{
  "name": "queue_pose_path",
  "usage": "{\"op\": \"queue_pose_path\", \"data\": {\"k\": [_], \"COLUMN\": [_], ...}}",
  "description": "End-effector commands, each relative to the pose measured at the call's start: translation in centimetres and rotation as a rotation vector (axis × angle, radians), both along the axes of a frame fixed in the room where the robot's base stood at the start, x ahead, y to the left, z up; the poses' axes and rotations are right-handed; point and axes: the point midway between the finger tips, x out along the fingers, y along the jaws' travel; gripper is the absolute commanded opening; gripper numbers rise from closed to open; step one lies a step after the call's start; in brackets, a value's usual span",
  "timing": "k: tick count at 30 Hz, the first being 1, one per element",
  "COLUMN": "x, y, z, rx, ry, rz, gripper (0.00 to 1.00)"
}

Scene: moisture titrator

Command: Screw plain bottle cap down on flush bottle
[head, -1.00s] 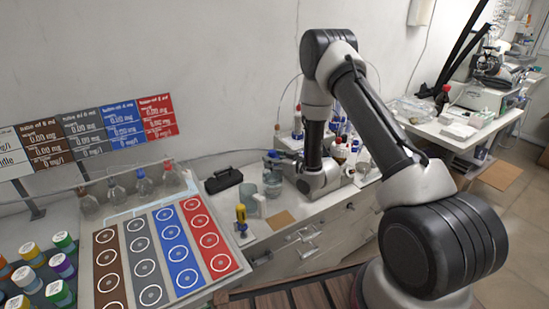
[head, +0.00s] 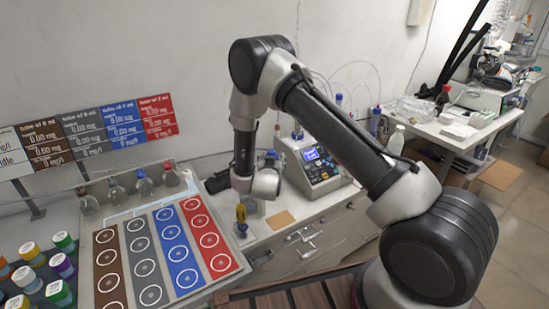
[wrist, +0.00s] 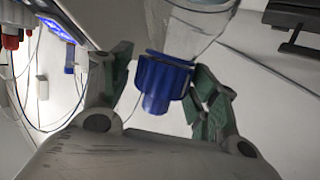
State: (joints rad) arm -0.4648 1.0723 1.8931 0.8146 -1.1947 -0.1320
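A ribbed blue cap (wrist: 162,84) shows in the wrist view on the neck end of a clear bottle (wrist: 188,30), which appears upside down in that picture. I cannot tell how tightly the cap sits. My gripper (wrist: 165,82) has one green-padded finger on each side of the cap. A gap shows at the left finger, and the right finger is close to the cap. In the head view a blue cap (head: 270,156) shows just above my wrist. The bottle body and my fingers are mostly hidden behind my wrist there.
The titrator (head: 312,165) with a lit blue screen stands to the right. A yellow-topped item (head: 241,213) stands near the bench front, by a tan square (head: 280,218). A colored panel with circles (head: 165,252) lies further left.

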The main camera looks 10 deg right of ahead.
Motion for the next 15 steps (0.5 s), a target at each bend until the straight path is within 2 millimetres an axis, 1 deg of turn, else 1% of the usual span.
{"op": "queue_pose_path", "data": {"k": [15], "x": [-0.19], "y": [0.07], "z": [0.13], "rx": [0.0], "ry": [-0.001], "rz": [0.002], "gripper": [0.64]}}
